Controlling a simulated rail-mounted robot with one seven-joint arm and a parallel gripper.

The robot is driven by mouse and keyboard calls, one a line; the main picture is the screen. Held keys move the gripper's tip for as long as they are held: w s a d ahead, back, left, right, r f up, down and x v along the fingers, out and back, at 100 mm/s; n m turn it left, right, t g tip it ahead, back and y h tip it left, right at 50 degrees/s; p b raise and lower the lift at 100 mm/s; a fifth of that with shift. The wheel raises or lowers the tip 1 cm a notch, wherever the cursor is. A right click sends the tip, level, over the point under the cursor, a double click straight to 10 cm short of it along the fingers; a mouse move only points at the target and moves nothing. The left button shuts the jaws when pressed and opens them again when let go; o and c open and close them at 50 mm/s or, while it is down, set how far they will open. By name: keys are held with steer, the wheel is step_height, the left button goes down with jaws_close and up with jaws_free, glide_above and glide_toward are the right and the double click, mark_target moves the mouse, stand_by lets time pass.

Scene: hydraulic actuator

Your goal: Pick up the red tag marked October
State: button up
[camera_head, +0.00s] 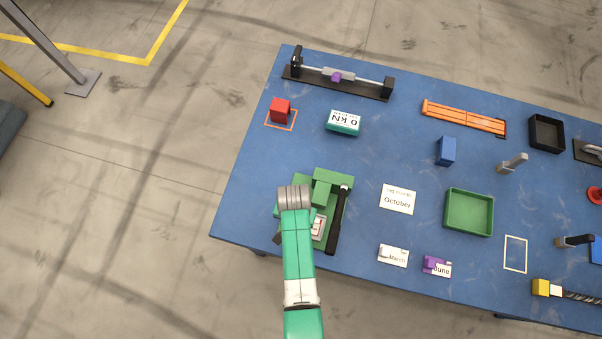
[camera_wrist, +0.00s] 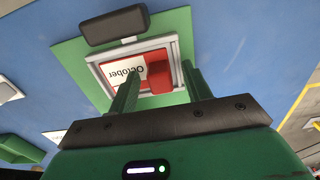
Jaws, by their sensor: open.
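The red tag marked October (camera_wrist: 128,75) shows in the wrist view, with a white label and a red part. It lies in a grey-framed recess on a green base (camera_wrist: 180,22). My gripper (camera_wrist: 160,70) is open, with its two fingers pointing at the tag; the left finger overlaps the label in the picture and the right one is near the red part. I cannot tell whether either touches it. In the head view the green base (camera_head: 329,186) is partly covered by my arm, and my fingertips are hidden there.
A black bar (camera_head: 338,220) stands at the base's right side. A white card reading October (camera_head: 397,201) lies further right, with March (camera_head: 393,257) and June (camera_head: 442,270) tags below it. A green tray (camera_head: 469,234) is beyond.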

jaws_close()
step_height(320, 180, up, 10)
steer(key=shift+r+p, duration=0.1)
steer(key=shift+p, duration=0.55)
